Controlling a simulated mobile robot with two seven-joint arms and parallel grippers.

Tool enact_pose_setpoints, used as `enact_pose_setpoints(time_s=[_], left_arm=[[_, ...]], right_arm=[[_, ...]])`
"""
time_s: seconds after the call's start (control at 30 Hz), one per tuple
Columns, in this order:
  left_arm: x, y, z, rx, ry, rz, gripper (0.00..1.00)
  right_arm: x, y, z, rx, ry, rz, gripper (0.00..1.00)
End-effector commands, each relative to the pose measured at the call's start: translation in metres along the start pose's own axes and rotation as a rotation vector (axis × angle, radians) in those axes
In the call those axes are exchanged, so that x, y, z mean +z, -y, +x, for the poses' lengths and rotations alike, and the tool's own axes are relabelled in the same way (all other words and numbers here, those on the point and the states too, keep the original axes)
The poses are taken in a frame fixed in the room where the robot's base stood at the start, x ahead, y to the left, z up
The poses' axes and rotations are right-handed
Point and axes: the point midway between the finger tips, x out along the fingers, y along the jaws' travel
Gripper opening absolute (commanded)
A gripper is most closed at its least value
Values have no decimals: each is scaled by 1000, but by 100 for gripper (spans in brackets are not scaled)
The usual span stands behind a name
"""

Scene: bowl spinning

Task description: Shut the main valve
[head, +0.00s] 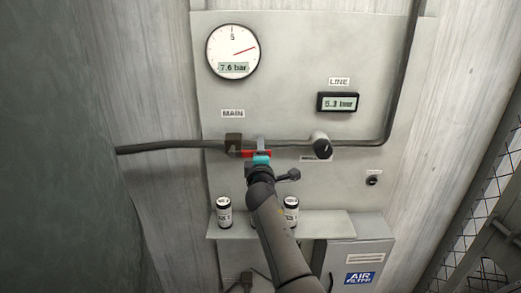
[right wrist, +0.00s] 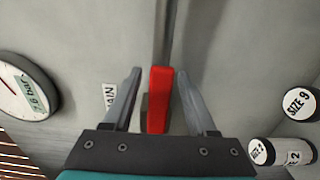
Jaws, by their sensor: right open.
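The main valve has a dark brown body (head: 233,143) on the grey pipe, under the MAIN label (head: 232,114) in the head view. Its red lever handle (head: 249,153) lies along the pipe and is partly hidden by my right gripper (head: 260,146). In the right wrist view the red handle (right wrist: 158,100) stands between the two fingers of the right gripper (right wrist: 159,74). The fingers are apart, with a gap on each side of the handle. The valve body behind it is mostly hidden. My left gripper is not in view.
A round gauge (head: 232,51) reads about 7.6 bar; the LINE display (head: 339,102) reads about 5.3 bar. A black knob (head: 321,145) sits right of the valve. Cans (head: 224,211) stand on a shelf (head: 330,226) below, close to my right arm.

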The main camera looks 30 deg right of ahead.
Motion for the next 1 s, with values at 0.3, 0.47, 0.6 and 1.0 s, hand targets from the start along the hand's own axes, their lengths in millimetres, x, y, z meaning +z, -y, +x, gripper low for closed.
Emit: enact_pose_setpoints(time_s=[0.3,0.47,0.6,1.0], left_arm=[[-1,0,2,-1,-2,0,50],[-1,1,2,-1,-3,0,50],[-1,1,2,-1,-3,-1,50],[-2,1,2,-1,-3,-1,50]], right_arm=[[0,0,11,0,0,1,57],[0,0,11,0,0,1,57],[0,0,11,0,0,0,45],[0,0,10,0,0,0,0]])
